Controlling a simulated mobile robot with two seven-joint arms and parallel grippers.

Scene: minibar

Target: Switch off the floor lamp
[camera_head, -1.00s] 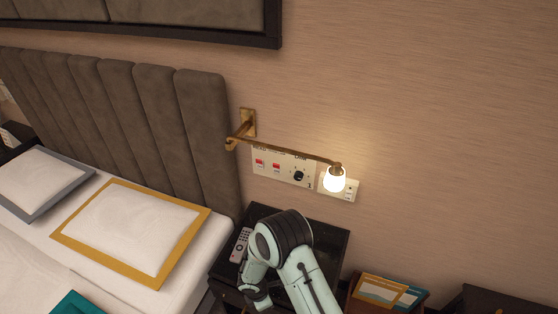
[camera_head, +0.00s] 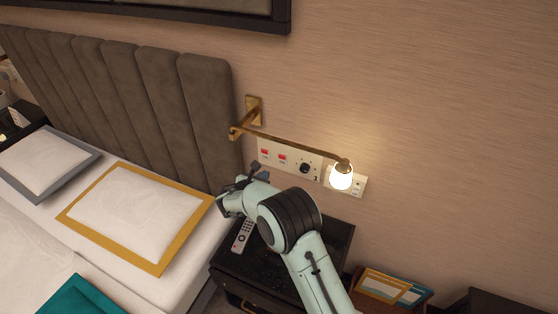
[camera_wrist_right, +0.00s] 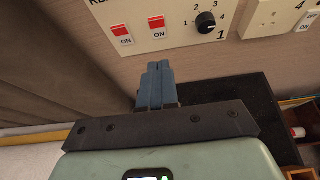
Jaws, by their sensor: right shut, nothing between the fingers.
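A brass wall lamp (camera_head: 300,146) reaches out over the nightstand, and its white shade (camera_head: 341,177) is lit. A cream switch panel (camera_head: 290,158) is on the wall below the lamp's arm. In the right wrist view the panel shows a left red switch (camera_wrist_right: 120,31) and a right red switch (camera_wrist_right: 156,23), both marked ON, and a black dial (camera_wrist_right: 206,23). My right gripper (camera_head: 258,174) is shut and empty, below and in front of the panel. Its blue-grey fingers also show in the wrist view (camera_wrist_right: 157,82), pointing up below the red switches and apart from them. My left gripper is not seen.
A dark nightstand (camera_head: 275,263) with a remote (camera_head: 243,235) stands under my right arm. The padded headboard (camera_head: 170,95) and bed are to the left. A white socket plate (camera_head: 357,188) sits behind the shade. The wall to the right is clear.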

